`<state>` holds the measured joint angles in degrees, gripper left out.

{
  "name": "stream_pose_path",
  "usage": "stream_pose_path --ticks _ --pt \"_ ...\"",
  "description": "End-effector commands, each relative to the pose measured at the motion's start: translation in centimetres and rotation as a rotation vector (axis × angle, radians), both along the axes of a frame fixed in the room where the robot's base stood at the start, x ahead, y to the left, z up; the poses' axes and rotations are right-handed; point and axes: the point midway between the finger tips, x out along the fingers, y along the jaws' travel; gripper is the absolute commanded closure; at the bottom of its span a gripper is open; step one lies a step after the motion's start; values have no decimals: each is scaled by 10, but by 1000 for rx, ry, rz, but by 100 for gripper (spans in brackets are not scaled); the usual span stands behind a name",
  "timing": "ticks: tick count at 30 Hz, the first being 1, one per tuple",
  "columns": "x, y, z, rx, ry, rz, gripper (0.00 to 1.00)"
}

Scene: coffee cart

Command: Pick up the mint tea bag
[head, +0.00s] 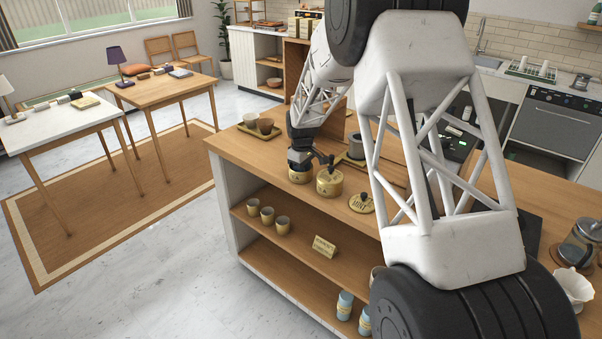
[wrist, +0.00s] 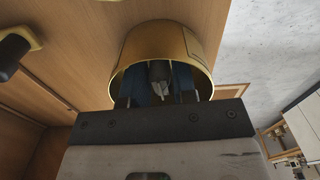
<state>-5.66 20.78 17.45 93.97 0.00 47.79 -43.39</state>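My gripper (wrist: 159,88) reaches down into an open gold tin (wrist: 205,50) in the wrist view, its two dark blue fingers apart inside the rim. A small grey and white thing (wrist: 160,88) shows between the fingers; it may be the tea bag, but it is too dark to be sure. In the head view this tin (head: 300,174) stands on the wooden counter, with my gripper (head: 304,160) at its mouth. A loose lid (head: 361,204) that seems to read MINT lies flat on the counter to the right.
A second gold tin (head: 329,184) with a dark-knobbed lid stands just right of the open one. A wooden tray (head: 247,131) with brown cups is at the counter's far left. A grey cylinder (head: 356,147) stands behind the tins. The shelves below hold cups and a sign (head: 324,246).

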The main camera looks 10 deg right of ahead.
Motion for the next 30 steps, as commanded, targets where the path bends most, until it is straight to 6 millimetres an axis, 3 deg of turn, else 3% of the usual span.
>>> stream_pose_path --ticks 10,15,16,30 --pt "0 0 0 0 0 0 74" --pt "0 0 0 0 0 0 99" --pt "0 0 0 0 0 0 100" --pt "0 0 12 0 -1 0 100"
